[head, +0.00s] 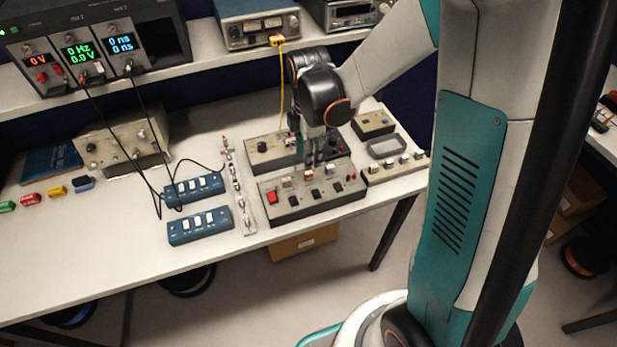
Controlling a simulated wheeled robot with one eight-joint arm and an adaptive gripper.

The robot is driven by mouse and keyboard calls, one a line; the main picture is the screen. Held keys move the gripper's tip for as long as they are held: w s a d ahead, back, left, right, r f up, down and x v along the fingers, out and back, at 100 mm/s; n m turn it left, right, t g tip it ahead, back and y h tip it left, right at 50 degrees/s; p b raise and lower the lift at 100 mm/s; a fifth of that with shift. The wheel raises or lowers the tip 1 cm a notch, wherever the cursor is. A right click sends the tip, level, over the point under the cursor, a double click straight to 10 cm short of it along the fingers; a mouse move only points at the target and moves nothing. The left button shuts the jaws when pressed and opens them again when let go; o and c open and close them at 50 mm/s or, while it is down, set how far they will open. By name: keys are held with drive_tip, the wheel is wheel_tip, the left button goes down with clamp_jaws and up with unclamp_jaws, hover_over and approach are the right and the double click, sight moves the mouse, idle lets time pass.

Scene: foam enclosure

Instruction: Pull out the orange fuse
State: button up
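A small orange and white piece (309,176), which looks like the orange fuse, sits along the box's back edge between paler pieces. My gripper (313,163) points down with its fingertips just above and behind this piece. The fingers look close together, but they are too small to show whether they are open, shut or touching it. Part of the box behind is hidden by my gripper.
Another grey box (265,152) stands directly behind. Blue switch blocks (200,227) with black cables and a strip of small parts (236,185) lie left. Small boxes (373,125) stand right. Green, red, yellow and blue pieces (57,191) lie far left. A yellow cable (281,85) hangs beside my arm.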

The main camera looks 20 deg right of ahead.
sight(309, 173)
wheel_tip(309, 173, down, 8)
drive_tip(key=b, duration=0.6)
idle(1.3)
clamp_jaws()
drive_tip(key=shift+r, duration=0.25)
drive_tip(key=shift+r+p, duration=1.9)
drive_tip(key=shift+r, duration=0.95)
